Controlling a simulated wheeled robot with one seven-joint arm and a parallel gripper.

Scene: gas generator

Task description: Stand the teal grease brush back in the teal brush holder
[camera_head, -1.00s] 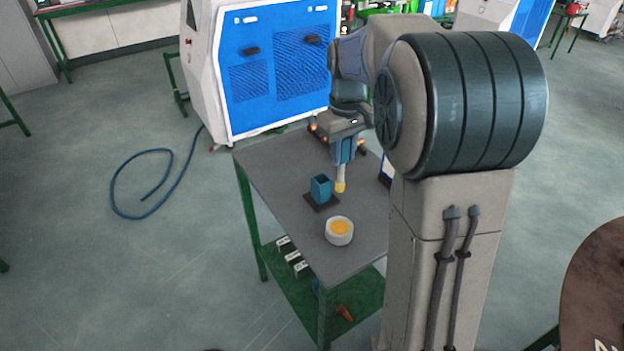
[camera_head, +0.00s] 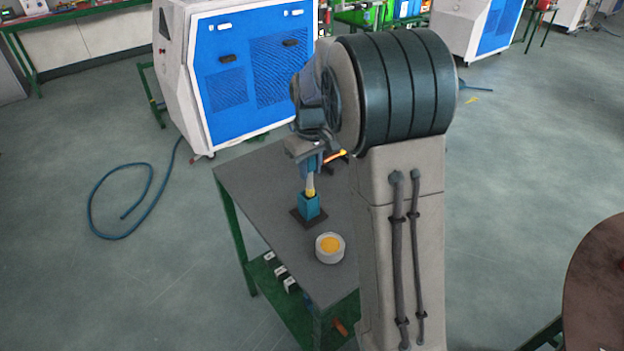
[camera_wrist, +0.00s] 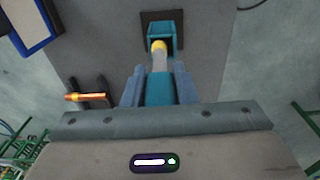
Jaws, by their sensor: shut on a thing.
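The teal brush holder (camera_head: 309,206) is a square upright cup on a dark base plate on the grey table. The teal grease brush (camera_wrist: 160,88) is in my gripper (camera_wrist: 158,90), which is shut on its teal handle. In the head view my gripper (camera_head: 311,166) is above the holder, and the brush's pale shaft and yellow tip (camera_head: 310,190) point down to the holder's mouth. In the wrist view the yellow tip is at the near edge of the holder (camera_wrist: 160,32). I cannot tell whether the tip is inside the rim.
A white round tub with orange contents (camera_head: 330,247) stands on the grey table (camera_head: 260,185) in front of the holder. An orange-tipped item (camera_wrist: 85,97) and a blue-edged box (camera_wrist: 30,28) show at the left in the wrist view. The white and blue generator (camera_head: 240,75) stands behind.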

